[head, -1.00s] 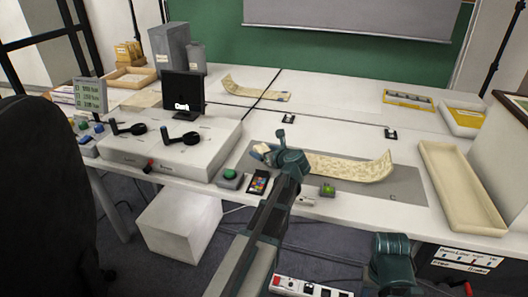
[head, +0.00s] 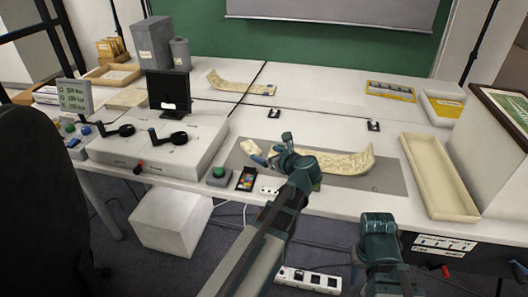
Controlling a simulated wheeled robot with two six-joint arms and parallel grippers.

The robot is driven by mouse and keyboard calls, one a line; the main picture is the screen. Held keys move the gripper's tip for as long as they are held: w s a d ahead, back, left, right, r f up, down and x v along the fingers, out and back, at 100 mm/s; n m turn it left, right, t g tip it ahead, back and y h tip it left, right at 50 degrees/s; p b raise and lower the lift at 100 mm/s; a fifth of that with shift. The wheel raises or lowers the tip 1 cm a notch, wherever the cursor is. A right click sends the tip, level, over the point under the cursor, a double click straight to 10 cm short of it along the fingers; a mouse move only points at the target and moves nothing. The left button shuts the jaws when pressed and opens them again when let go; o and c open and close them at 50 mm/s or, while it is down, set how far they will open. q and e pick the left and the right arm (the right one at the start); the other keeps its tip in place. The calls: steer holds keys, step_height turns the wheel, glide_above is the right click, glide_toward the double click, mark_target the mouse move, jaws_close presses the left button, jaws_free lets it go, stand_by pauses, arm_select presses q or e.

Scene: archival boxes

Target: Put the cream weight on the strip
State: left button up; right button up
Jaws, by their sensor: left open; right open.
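The cream strip (head: 335,162) lies on a grey mat (head: 385,184), its right end curling up. Its left part is partly covered by my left gripper. A small cream patch (head: 250,147) shows at the mat's left, just beyond the gripper's fingers; I cannot tell whether it is the cream weight or the strip's end. My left gripper (head: 272,150) is open over the left part of the strip, and I see nothing held in it. My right gripper (head: 379,225) is in front of the table's front edge, open; its fingertips are hard to make out.
A colour card (head: 247,178) and a green button (head: 218,173) sit left of my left arm. A long cream tray (head: 438,178) stands right of the mat. Another strip (head: 235,82) lies at the back. A light box with black-handled tools (head: 155,145) stands at left.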

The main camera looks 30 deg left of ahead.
mark_target(252, 148)
arm_select(q)
steer(key=shift+s+d+r, duration=0.2)
steer(key=shift+s+d, duration=0.1)
steer(key=shift+s, duration=0.4)
steer(key=shift+d, duration=0.1)
steer(key=b+x, duration=0.3)
steer(key=x, duration=0.5)
steer(key=shift+w+d+f, duration=0.1)
steer(key=shift+f, duration=0.05)
steer(key=shift+w+a, duration=0.2)
steer(key=shift+a, duration=0.2)
steer(key=x, duration=0.1)
steer(key=b+x, duration=0.1)
steer(key=x, duration=0.1)
steer(key=b+x, duration=0.1)
steer(key=shift+w+f, duration=0.3)
steer(key=shift+w, duration=0.25)
steer(key=shift+w+a, duration=0.1)
steer(key=shift+a, duration=0.15)
jaws_close()
